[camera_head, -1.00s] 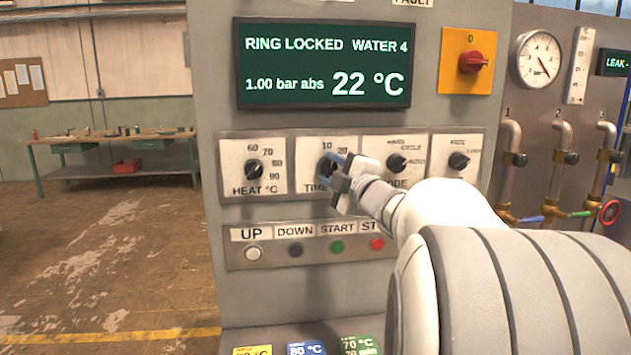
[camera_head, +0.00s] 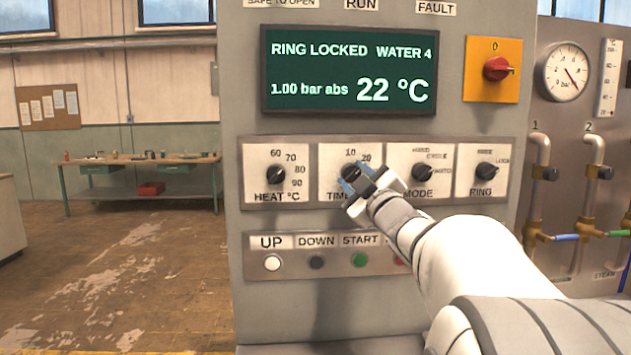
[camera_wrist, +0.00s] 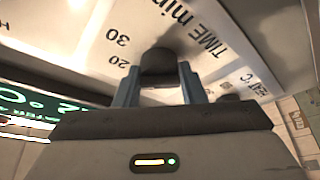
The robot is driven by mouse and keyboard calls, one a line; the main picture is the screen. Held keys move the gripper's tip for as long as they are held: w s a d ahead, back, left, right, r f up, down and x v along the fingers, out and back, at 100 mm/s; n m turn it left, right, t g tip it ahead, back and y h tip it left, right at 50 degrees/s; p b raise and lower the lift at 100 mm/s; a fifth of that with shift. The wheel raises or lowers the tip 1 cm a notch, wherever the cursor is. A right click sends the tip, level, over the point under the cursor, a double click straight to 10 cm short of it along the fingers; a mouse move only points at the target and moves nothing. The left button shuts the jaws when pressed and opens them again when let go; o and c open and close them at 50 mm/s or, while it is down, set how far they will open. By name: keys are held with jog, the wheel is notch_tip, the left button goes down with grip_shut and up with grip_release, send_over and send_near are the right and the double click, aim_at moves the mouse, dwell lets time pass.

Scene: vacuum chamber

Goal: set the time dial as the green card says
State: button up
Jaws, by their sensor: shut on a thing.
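The time dial is a dark knob (camera_head: 351,173) on a white plate, second from the left in the row of dials in the head view. The marks 10 and 20 show above it, and my gripper covers part of its plate. In the wrist view the knob (camera_wrist: 158,65) sits between the two blue fingers, with the marks 20 and 30 and the words TIME min beside it. My gripper (camera_head: 354,181) is shut on the knob. The knob's pointer direction cannot be made out. The green card is outside the present views.
The heat dial (camera_head: 276,174) is left of the time dial; the mode dial (camera_head: 420,172) and ring dial (camera_head: 486,171) are right. Buttons, including the green START button (camera_head: 360,260), sit below. The screen (camera_head: 348,72) reads RING LOCKED, WATER 4, 22 °C. A red switch (camera_head: 497,69) is upper right.

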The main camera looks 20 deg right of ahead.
jog(key=shift+d+f, duration=0.1)
jog(key=shift+f, duration=0.3)
jog(key=o, duration=0.8)
jog(key=shift+w+d, duration=0.1)
jog(key=shift+o, duration=0.9)
jog(key=shift+r, duration=0.2)
jog(key=b+v, duration=0.1)
jog(key=v, duration=0.7)
